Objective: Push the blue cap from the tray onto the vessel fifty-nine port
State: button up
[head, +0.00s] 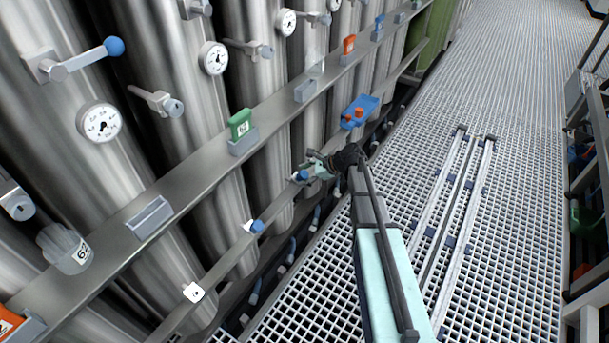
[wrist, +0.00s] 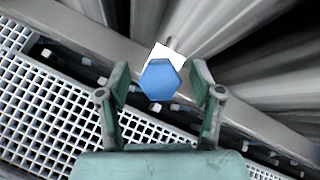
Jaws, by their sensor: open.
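A blue cap (head: 300,175) sits at a port on the lower rail, just left of my gripper (head: 314,166) in the head view. In the wrist view the blue cap (wrist: 160,80) shows as a hexagonal face between my two green fingers (wrist: 160,70), with a white tag (wrist: 165,54) behind it. The fingers are open, with a gap on both sides of the cap. I cannot read the port's number.
Another blue cap (head: 257,226) is at a port nearer on the lower rail, and a white tag (head: 193,292) is nearer still. Steel vessels stand close behind the rails. Gauges and a blue-knobbed lever (head: 113,47) stick out. The grating floor (head: 500,100) at right is mostly clear.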

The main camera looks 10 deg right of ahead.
jog(key=shift+r, duration=0.1)
jog(key=v, duration=1.2)
jog(key=s+a+f+n+g+h, duration=0.2)
jog(key=s+f+n+g, duration=0.2)
jog(key=s+f+n, duration=0.55)
jog(key=s+a+f+n+g+h, duration=0.2)
jog(key=s+f+n+g, duration=0.2)
jog(key=s+f, duration=0.95)
jog(key=s+a+f+n+g+h, duration=0.1)
jog(key=s+f+n+g+h, duration=0.15)
jog(key=s, duration=0.95)
jog(key=s+a+f+n+g+h, duration=0.1)
jog(key=s+n+g, duration=0.15)
jog(key=s, duration=0.85)
jog(key=s+a+f+n+g+h, duration=0.1)
jog(key=s+n+g+h, duration=0.15)
jog(key=s, duration=0.95)
jog(key=w+r+t+p, duration=0.2)
jog(key=w+r+p, duration=0.1)
jog(key=r+p, duration=0.5)
jog(key=w+r+t+y+p, duration=0.1)
jog(key=w+r+p, duration=0.2)
jog(key=r+p, duration=0.4)
jog(key=p, duration=0.7)
jog(key=shift+r+m+t, duration=0.35)
jog(key=shift+m, duration=0.05)
